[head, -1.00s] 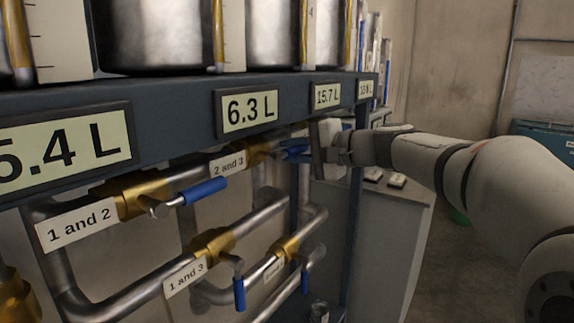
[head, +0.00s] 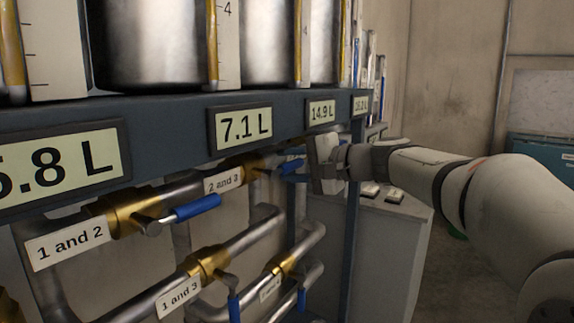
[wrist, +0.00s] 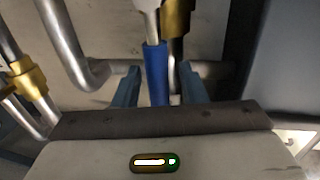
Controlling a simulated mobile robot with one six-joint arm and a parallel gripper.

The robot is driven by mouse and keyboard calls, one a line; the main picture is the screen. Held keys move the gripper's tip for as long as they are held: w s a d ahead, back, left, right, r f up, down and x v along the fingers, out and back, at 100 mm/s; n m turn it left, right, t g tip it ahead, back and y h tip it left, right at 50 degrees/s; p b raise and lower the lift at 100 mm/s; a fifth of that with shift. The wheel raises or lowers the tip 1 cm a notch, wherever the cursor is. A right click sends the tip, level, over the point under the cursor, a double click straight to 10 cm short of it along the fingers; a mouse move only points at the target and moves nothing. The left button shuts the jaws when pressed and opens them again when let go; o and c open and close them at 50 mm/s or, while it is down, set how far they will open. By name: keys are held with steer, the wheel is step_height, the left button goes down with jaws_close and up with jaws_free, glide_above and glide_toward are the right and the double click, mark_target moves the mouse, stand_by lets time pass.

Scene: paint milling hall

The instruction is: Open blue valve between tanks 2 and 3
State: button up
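The valve labelled "2 and 3" (head: 224,181) has a brass body (head: 256,164) and a blue handle (head: 291,157), partly hidden by my gripper in the head view. The handle looks roughly in line with its pipe. In the wrist view the blue handle (wrist: 156,72) lies between the two bluish fingers of my gripper (wrist: 160,88), with a gap on each side. My gripper (head: 296,170) is open around the handle. The displays above read 7.1 L (head: 241,128) and 14.9 L (head: 321,111).
The "1 and 2" valve's blue handle (head: 192,209) is at the left. Lower valves, including "1 and 3" (head: 178,296), have handles hanging down. The dark rack beam (head: 170,121) runs above the pipes. A grey cabinet (head: 385,255) stands below my arm; open floor lies right.

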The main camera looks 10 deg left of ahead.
steer(key=v, duration=0.8)
steer(key=s+d+f+n+g+h+p, duration=0.1)
steer(key=s+d+f+n+h+p, duration=0.1)
steer(key=s+d+f+h+p, duration=0.5)
steer(key=s+d+f+n+g+h+p, duration=0.2)
steer(key=s+d+f+h+p, duration=0.5)
steer(key=s+d, duration=0.5)
steer(key=s+f+p, duration=0.1)
steer(key=s+p, duration=0.1)
steer(key=s, duration=0.2)
steer(key=shift+s+d+g+h, duration=0.2)
steer(key=shift+s+g+h, duration=0.05)
steer(key=shift+g+h, duration=0.05)
